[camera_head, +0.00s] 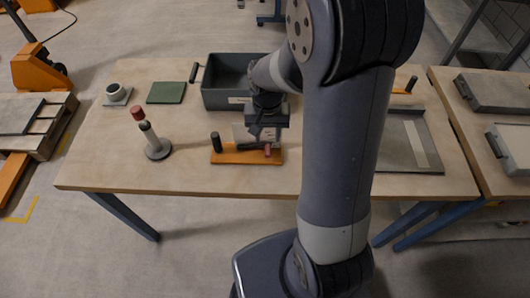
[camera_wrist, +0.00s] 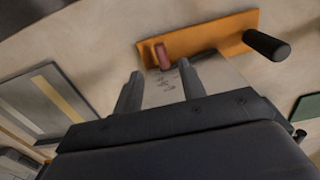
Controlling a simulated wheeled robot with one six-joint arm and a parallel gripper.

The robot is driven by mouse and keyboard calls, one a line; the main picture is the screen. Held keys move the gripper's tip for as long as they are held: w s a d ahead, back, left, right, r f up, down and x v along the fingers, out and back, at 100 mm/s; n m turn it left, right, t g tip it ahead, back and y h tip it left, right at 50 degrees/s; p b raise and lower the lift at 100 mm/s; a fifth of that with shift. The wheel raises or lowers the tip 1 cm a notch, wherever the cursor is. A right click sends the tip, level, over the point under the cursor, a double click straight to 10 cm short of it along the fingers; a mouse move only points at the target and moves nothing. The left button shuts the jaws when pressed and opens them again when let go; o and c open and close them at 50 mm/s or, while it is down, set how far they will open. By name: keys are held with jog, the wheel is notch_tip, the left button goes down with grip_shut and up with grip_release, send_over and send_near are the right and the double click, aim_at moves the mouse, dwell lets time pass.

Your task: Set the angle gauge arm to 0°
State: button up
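The angle gauge has an orange base (camera_head: 228,157) on the table, with a black upright knob (camera_head: 215,141) at its left end and a pale marked plate (camera_head: 241,131). A dark gauge arm (camera_head: 250,147) with a red grip (camera_head: 267,150) lies low across the plate's front. In the wrist view the red grip (camera_wrist: 162,57) is just beyond my fingertips, and the plate (camera_wrist: 165,88) shows between the fingers. My gripper (camera_wrist: 162,71) is open, its fingers apart, pointing down over the gauge. The angle reading is too small to make out.
A dark grey bin (camera_head: 228,98) stands behind the gauge. A grey tray (camera_head: 425,160) lies to the right. The table's front is clear.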

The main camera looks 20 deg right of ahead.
aim_at(268, 154)
notch_tip(268, 154, down, 8)
jog(key=shift+d+f, duration=0.1)
jog(key=shift+f, duration=0.15)
jog(key=shift+c, duration=0.5)
grip_shut()
